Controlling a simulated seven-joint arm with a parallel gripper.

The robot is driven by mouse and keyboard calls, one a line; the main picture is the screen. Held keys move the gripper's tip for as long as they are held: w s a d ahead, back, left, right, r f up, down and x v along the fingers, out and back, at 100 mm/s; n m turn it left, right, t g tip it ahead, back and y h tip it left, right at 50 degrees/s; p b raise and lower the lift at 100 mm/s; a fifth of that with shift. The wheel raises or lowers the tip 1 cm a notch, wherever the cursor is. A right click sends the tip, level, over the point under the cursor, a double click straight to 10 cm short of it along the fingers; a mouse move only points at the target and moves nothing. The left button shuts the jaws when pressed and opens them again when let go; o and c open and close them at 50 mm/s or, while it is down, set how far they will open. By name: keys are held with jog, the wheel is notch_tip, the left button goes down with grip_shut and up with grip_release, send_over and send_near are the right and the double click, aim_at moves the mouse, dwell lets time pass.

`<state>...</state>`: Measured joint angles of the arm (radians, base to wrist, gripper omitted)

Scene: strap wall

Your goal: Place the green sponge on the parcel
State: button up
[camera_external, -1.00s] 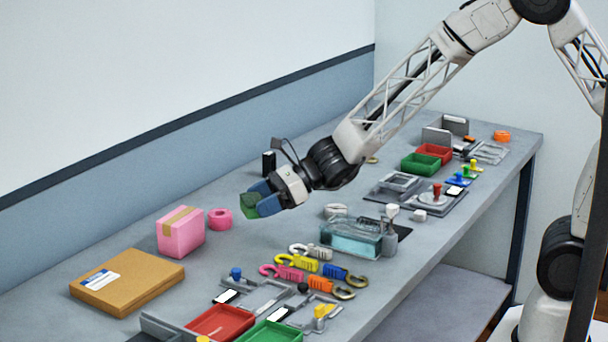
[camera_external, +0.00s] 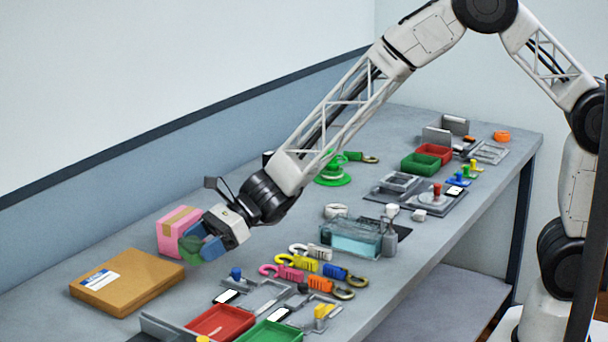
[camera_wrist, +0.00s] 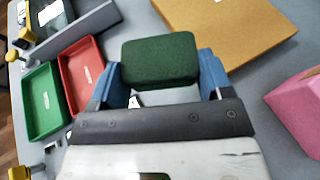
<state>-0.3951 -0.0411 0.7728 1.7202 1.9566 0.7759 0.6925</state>
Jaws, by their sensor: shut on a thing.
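My gripper (camera_external: 204,246) is shut on the green sponge (camera_wrist: 160,59), which sits between the blue fingers in the wrist view. In the external view the sponge (camera_external: 189,250) is partly hidden by the fingers. It is held above the table, in front of the pink box and to the right of the parcel. The parcel (camera_external: 128,283) is a flat brown cardboard box with a white and blue label, lying at the left of the table. In the wrist view the parcel (camera_wrist: 225,25) shows beyond the sponge, ahead and to the right. The sponge is apart from it.
A pink box (camera_external: 177,230) with a tan strip stands behind my gripper. A red tray (camera_external: 222,322) and a green tray (camera_external: 270,332) lie at the front edge. Several coloured clips (camera_external: 290,272) and a glass container (camera_external: 352,236) are to the right. The parcel's top is clear.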

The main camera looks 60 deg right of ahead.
jog(key=shift+w+a, duration=0.1)
jog(key=shift+a, duration=0.05)
dwell(0.3)
send_over(134, 273)
jog(key=shift+f, duration=0.8)
jog(key=shift+f, duration=0.1)
jog(key=shift+f, duration=1.65)
jog(key=shift+f, duration=0.1)
jog(key=o, duration=0.9)
